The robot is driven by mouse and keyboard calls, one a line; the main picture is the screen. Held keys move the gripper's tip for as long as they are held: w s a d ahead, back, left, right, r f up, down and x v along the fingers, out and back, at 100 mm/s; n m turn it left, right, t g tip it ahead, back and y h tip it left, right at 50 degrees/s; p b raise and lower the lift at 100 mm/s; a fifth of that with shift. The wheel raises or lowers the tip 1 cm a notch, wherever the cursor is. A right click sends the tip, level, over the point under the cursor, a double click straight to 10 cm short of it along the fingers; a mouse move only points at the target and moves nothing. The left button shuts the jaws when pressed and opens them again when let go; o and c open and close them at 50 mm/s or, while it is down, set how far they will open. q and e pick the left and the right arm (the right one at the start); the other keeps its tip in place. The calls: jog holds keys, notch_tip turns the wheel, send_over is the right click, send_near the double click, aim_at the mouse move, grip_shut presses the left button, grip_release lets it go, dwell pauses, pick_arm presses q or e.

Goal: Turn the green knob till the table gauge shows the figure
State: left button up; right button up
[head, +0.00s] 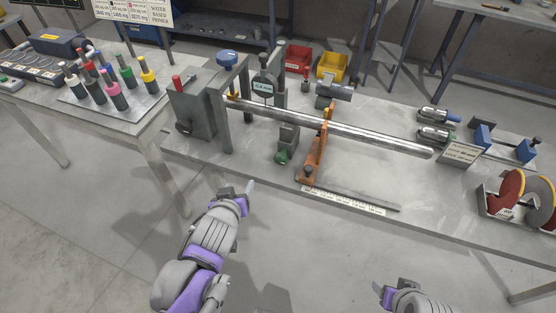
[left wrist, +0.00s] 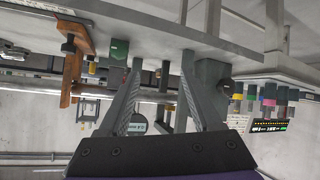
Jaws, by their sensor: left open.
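The green knob (head: 282,157) sits low on the front of a small grey block on the bench. It also shows in the left wrist view (left wrist: 119,50), left of the fingers' gap. The gauge (head: 263,87) is a dark upright body with a pale display, its figure too small to read. Its round face also shows in the left wrist view (left wrist: 137,126), partly behind a finger. My left gripper (head: 248,188) is open and empty, in front of the bench edge, below and left of the knob and apart from it. My right gripper (head: 383,291) is at the bottom edge; its jaws are unclear.
A long metal bar (head: 350,130) crosses the bench behind an orange clamp arm (head: 315,150). A grey post block (head: 190,110) stands left of the knob. Floor in front is clear.

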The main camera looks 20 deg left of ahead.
pick_arm(q)
jog(key=w+f+n+t+b, duration=0.2)
jog(key=w+f+t+b, duration=0.2)
jog(key=w+f+b, duration=0.1)
jog(key=t+h+b, duration=0.3)
jog(key=h+b, duration=0.2)
send_near(279, 162)
jog(key=shift+w+d+r, duration=0.1)
jog(key=shift+w, duration=0.65)
jog(key=w, duration=0.6)
jog(key=w+d+b, duration=0.1)
jog(key=w, duration=0.2)
jog(key=shift+w, duration=0.25)
pick_arm(e)
notch_tip(279, 162, down, 16)
jog(key=shift+w+r+g, duration=0.2)
jog(key=shift+w+g, duration=0.1)
jog(key=shift+w, duration=0.1)
pick_arm(q)
grip_shut()
pick_arm(e)
jog(key=shift+r, duration=0.1)
